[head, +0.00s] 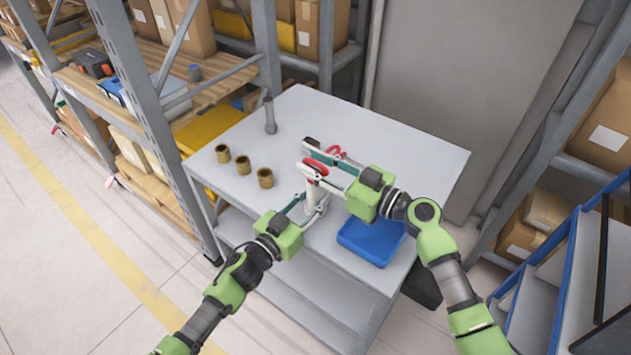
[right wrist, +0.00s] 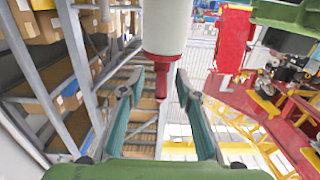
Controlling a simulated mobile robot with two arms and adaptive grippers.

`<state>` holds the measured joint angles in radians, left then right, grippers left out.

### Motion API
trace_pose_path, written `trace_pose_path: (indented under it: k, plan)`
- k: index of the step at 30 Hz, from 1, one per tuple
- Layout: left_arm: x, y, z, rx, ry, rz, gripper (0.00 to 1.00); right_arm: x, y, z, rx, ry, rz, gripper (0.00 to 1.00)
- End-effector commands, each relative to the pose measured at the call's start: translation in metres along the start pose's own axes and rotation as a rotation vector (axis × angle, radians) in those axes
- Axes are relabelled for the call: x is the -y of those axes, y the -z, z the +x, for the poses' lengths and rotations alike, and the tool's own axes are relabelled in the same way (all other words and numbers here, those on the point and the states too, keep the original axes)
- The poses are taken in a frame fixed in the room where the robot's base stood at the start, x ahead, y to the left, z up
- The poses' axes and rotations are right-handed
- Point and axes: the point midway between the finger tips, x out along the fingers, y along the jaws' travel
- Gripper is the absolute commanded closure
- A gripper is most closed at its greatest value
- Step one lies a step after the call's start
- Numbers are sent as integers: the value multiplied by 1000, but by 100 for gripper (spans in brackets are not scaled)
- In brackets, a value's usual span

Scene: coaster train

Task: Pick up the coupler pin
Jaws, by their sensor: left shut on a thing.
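My left gripper (head: 311,206) is shut on a white cylinder (head: 314,186) with a red top (head: 315,168), held upright above the table (head: 300,115). My right gripper (head: 308,160) is open, its fingers reaching left close to the red top. In the right wrist view the white cylinder (right wrist: 167,25) narrows to a red tip (right wrist: 161,82) between the open fingers; I see no contact. A slim grey pin-like rod (head: 269,112) stands on the table at the back left. I cannot tell for sure which piece is the coupler pin.
Several brass bushings (head: 243,165) stand in a row on the left of the table. A blue tray (head: 371,240) lies at the front right, below my right arm. A red curved piece (head: 337,153) shows behind the right fingers. Shelving (head: 150,95) borders the left side.

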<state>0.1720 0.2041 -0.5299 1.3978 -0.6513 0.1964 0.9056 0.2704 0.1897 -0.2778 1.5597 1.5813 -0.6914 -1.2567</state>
Motion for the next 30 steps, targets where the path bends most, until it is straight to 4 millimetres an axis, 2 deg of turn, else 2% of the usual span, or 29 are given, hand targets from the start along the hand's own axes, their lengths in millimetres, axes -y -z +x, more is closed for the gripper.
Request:
trace_pose_path:
  k: [3, 4, 7, 21, 26, 30]
  plan:
    - [1, -1, 0, 1, 1, 0, 96, 0, 0, 0, 0, 0, 0, 69]
    - [1, -1, 0, 1, 1, 0, 96, 0, 0, 0, 0, 0, 0, 75]
    - [0, -1, 0, 1, 1, 0, 96, 0, 0, 0, 0, 0, 0, 100]
    - [0, 0, 0, 1, 1, 0, 96, -1, 8, 0, -3, 0, -4, 100]
    - [0, -1, 0, 2, 1, 0, 96, -1, 34, 0, -8, -1, -9, 100]
    - [0, -1, 0, 2, 1, 0, 96, -1, 69, 0, -9, 0, -13, 100]
